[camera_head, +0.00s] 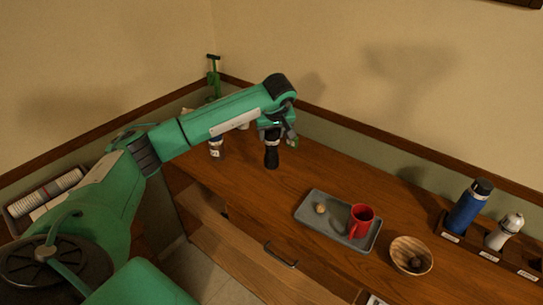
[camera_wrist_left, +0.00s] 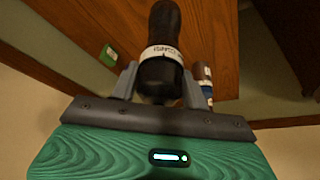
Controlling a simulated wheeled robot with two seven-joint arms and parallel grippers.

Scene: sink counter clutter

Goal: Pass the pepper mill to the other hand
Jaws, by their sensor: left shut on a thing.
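The pepper mill (camera_head: 271,157) is dark, nearly black, with a pale label band. My left gripper (camera_head: 272,128) is shut on it and holds it upright at the back of the wooden counter. In the left wrist view the mill (camera_wrist_left: 162,40) sits between the two grey fingers of my left gripper (camera_wrist_left: 160,82), with the white band just beyond them. I cannot tell whether its base touches the counter. My right gripper is in neither view.
A small jar (camera_head: 216,148) stands left of the mill. A grey tray (camera_head: 312,230) holds a red mug (camera_head: 361,219) and a small round item (camera_head: 320,208). A wooden bowl (camera_head: 425,262), blue bottle (camera_head: 468,208) and white shaker (camera_head: 503,232) are farther right. Counter between mill and tray is clear.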

